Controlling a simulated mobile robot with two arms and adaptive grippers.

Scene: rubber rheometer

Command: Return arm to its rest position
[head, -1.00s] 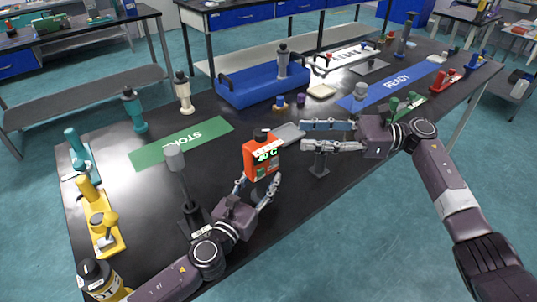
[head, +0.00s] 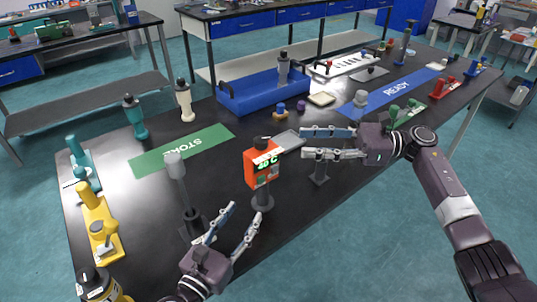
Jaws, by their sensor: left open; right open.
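My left gripper (head: 246,213) is open and empty at the front edge of the black table, just in front of and left of the orange device. The orange device (head: 262,164), with a lit temperature display, stands on a dark round stand (head: 262,201). My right gripper (head: 303,143) is open with its fingers pointing left, right of the orange device. It is above a small dark stand (head: 320,172), and nothing shows between its fingers.
A grey-topped tool (head: 178,172) stands upright close behind my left gripper. A green mat (head: 182,150) lies behind it, with yellow (head: 100,228) and teal (head: 84,170) devices at the left. A blue tray (head: 265,93) and blue READY mat (head: 398,91) lie further back.

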